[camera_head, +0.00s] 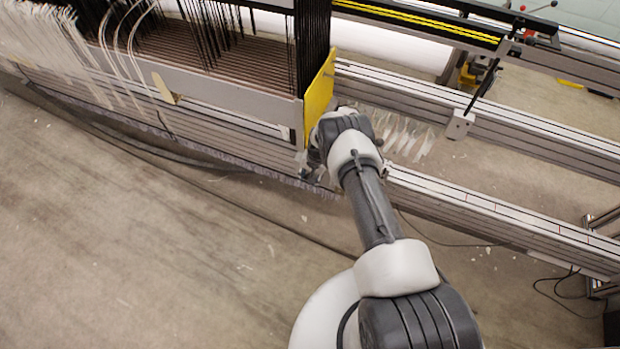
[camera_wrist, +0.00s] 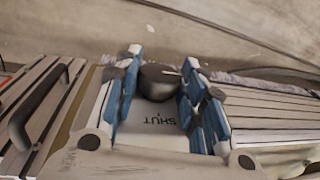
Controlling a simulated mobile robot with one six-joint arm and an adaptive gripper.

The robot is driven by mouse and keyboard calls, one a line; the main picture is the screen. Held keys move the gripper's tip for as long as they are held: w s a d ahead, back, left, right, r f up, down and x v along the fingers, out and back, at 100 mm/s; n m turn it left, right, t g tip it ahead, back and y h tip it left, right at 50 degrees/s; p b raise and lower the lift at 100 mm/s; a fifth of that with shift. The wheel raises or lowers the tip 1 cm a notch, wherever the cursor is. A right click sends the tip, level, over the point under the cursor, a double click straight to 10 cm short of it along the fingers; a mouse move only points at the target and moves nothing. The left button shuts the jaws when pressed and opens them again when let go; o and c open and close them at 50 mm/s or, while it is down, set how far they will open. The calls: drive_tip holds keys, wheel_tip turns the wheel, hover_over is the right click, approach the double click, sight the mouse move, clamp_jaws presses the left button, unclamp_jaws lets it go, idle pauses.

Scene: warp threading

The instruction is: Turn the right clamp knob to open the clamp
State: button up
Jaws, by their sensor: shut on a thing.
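The clamp knob (camera_wrist: 158,82) is a dark round knob with a light pointer mark, in the middle of the wrist view. It sits at the edge of a pale plate (camera_wrist: 152,118) with the word "SHUT" on it. My gripper (camera_wrist: 160,78) has its blue-padded fingers on both sides of the knob and is shut on it. In the head view my gripper's end (camera_head: 316,160) is at the lower right end of the loom frame, beside the yellow plate; the knob is hidden there by my arm.
The yellow end plate (camera_head: 319,92) stands right above my wrist. A dark handle (camera_wrist: 38,105) is at the left of the wrist view. Grey rails (camera_head: 500,215) run to the right. Cables lie on the floor; the floor in front (camera_head: 150,260) is otherwise clear.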

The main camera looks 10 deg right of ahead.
drive_tip(key=shift+w+a+f+g+h, duration=0.1)
drive_tip(key=shift+w+a+g+h, duration=0.1)
drive_tip(key=shift+g+h, duration=0.25)
drive_tip(key=shift+w+a+f+g+h, duration=0.15)
drive_tip(key=shift+g+h, duration=0.1)
drive_tip(key=shift+h, duration=0.3)
drive_tip(key=shift+s+r, duration=0.1)
drive_tip(key=shift+r+g+h, duration=0.15)
drive_tip(key=shift+g+h, duration=0.15)
drive_tip(key=shift+h, duration=0.1)
drive_tip(key=o, duration=1.1)
drive_tip(key=shift+s, duration=0.1)
drive_tip(key=shift+c, duration=0.2)
drive_tip(key=shift+d, duration=0.1)
drive_tip(key=shift+r, duration=0.1)
drive_tip(key=shift+w+r, duration=0.2)
drive_tip(key=shift+r, duration=0.25)
wheel_tip(320, 180, up, 11)
drive_tip(key=a, duration=0.1)
drive_tip(key=shift+w+a, duration=0.35)
drive_tip(key=shift+w, duration=0.05)
drive_tip(key=shift+f, duration=0.1)
